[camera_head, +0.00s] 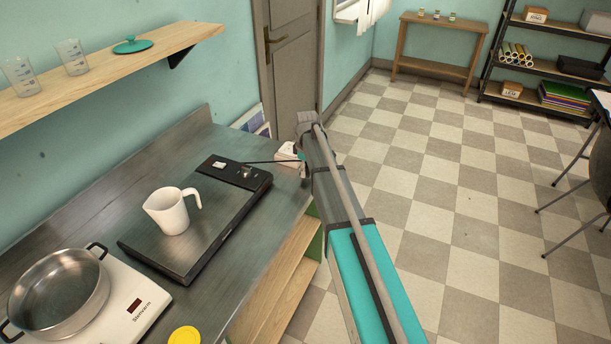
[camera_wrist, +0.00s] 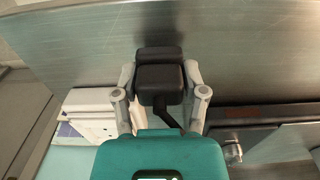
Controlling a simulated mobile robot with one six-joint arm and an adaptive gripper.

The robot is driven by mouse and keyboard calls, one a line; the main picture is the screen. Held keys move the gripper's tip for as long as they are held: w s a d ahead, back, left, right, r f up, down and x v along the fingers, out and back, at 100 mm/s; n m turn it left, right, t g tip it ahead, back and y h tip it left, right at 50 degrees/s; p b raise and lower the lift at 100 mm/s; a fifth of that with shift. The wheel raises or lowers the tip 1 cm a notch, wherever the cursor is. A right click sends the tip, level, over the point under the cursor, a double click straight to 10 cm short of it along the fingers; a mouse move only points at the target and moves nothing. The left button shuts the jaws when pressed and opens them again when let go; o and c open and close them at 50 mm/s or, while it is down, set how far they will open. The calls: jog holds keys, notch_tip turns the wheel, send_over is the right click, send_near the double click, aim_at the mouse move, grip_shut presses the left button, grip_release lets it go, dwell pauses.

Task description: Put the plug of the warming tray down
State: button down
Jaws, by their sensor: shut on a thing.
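My gripper (camera_wrist: 160,93) is shut on the black plug (camera_wrist: 160,82) in the wrist view, with one grey finger on each side of it. A short piece of the cord (camera_wrist: 170,118) runs down from the plug behind my teal gripper body. In the head view the black warming tray (camera_head: 145,248) lies on the steel counter, and its thin dark cord (camera_head: 262,162) runs right towards my arm's end. My arm hides the plug there. I cannot tell whether the plug touches the counter.
A white box (camera_head: 287,152) sits at the counter's far right end, near my gripper. A white jug (camera_head: 170,212) stands on the tray. A steel pot (camera_head: 58,292) stands on a white hot plate (camera_head: 125,305) at the front left. Bare steel counter (camera_head: 125,180) lies behind the tray.

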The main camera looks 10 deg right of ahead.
jog(key=shift+f, duration=0.4)
jog(key=shift+f+b, duration=0.6)
jog(key=shift+b, duration=0.2)
jog(key=shift+c, duration=0.7)
grip_release()
jog(key=shift+r, duration=0.15)
notch_tip(320, 180, up, 13)
jog(key=p, duration=1.3)
